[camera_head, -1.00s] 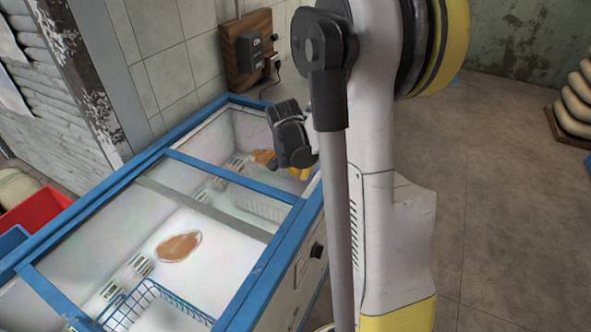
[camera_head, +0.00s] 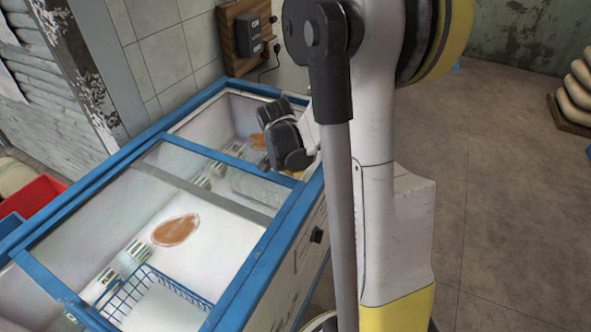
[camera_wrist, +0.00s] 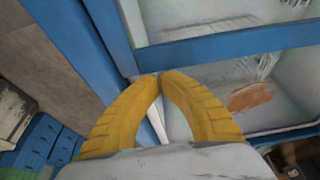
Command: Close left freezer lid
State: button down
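The chest freezer has a blue rim (camera_head: 110,160) and stands at the left in the head view. A glass lid in a blue frame (camera_head: 215,155) covers its near part; the far end is uncovered.
A brown patch (camera_head: 175,230) and a blue wire basket (camera_head: 150,290) show through the glass. A wall box on a wooden board (camera_head: 248,35) is behind the freezer. A red crate (camera_head: 35,195) is at the left.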

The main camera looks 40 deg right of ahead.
aim_at(278, 198)
jog(key=s+a, duration=0.1)
jog(key=a, duration=0.3)
jog(key=s+a, duration=0.2)
jog(key=a, duration=0.2)
jog(key=s+a, duration=0.2)
jog(key=a, duration=0.2)
jog(key=shift+s+a, duration=0.1)
jog(key=shift+a, duration=0.2)
jog(key=shift+d, duration=0.1)
jog(key=d, duration=0.1)
jog(key=w+d, duration=0.1)
jog(key=d, duration=0.1)
jog(key=shift+w+b, duration=0.2)
jog(key=shift+b, duration=0.1)
jog(key=shift+d+r+p, duration=0.25)
jog(key=shift+r+p, duration=0.35)
jog(key=shift+r, duration=0.3)
jog(key=p+v, duration=0.3)
jog(key=v, duration=0.5)
jog(key=shift+a, duration=0.25)
